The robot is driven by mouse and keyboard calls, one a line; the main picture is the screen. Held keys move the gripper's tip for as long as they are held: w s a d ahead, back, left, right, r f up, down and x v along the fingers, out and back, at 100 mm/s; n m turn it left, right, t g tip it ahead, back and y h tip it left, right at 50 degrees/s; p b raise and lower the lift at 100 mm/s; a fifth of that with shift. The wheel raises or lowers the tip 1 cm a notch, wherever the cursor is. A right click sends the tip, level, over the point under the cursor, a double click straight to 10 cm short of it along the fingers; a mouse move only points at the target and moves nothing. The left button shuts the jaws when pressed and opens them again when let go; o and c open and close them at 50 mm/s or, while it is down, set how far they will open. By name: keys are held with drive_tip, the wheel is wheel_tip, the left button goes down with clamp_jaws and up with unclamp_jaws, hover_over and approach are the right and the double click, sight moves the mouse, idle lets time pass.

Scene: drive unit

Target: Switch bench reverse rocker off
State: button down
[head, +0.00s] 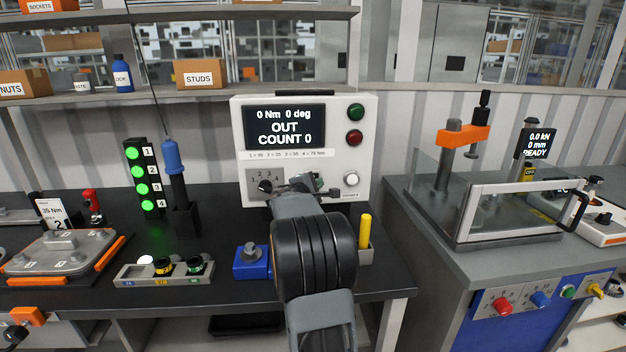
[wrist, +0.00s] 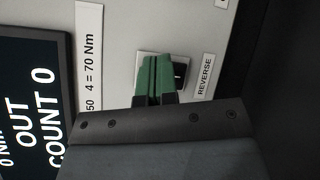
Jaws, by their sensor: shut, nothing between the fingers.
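The reverse rocker (wrist: 180,70) shows in the wrist view as a small dark switch with a pale mark on a light plate, beside a printed REVERSE label (wrist: 205,76). My gripper (wrist: 155,62) is shut and empty, its green fingertips over the plate and covering part of the rocker. I cannot tell whether they touch it. In the head view my gripper (head: 312,181) is at the lower front of the white bench controller (head: 330,104), and the rocker is hidden behind my arm. The controller screen (head: 284,126) reads 0 Nm, 0 deg, OUT, COUNT 0.
A green button (head: 355,112), a red button (head: 354,138) and a white button (head: 351,179) sit on the controller's right side. A numbered selector (head: 265,181) is left of my gripper. A blue-handled tool (head: 173,160) stands left. A yellow rod (head: 365,231) stands to the right.

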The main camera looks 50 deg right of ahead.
drive_tip(key=shift+s+a+f+b, duration=0.2)
drive_tip(key=shift+s+a+b, duration=0.6)
drive_tip(key=shift+s+b, duration=0.2)
drive_tip(key=shift+s+a+f+b, duration=0.2)
drive_tip(key=shift+s+a+b, duration=0.6)
drive_tip(key=shift+s+b, duration=0.15)
drive_tip(key=shift+a, duration=0.1)
drive_tip(key=s+a+m+y+p, duration=0.1)
drive_tip(key=a, duration=0.2)
drive_tip(key=s+a+m+y+p, duration=0.1)
drive_tip(key=a+p, duration=0.1)
drive_tip(key=a, duration=0.2)
drive_tip(key=s+a+m+y+p, duration=0.1)
drive_tip(key=a+y+p, duration=0.1)
drive_tip(key=a, duration=0.1)
drive_tip(key=shift+a+r+m+g, duration=0.2)
drive_tip(key=shift+r+m+g, duration=0.1)
drive_tip(key=shift+r+g, duration=0.1)
drive_tip(key=s+a+f+m+y+p, duration=0.1)
drive_tip(key=s+a+y, duration=0.4)
drive_tip(key=a, duration=0.8)
drive_tip(key=s+a+f+m+y+p, duration=0.2)
drive_tip(key=s+a+y+p, duration=0.4)
drive_tip(key=a, duration=0.7)
drive_tip(key=shift+a+f+m+y+p, duration=0.2)
drive_tip(key=shift+a+m+y+p, duration=0.1)
drive_tip(key=shift+a+m+y, duration=0.1)
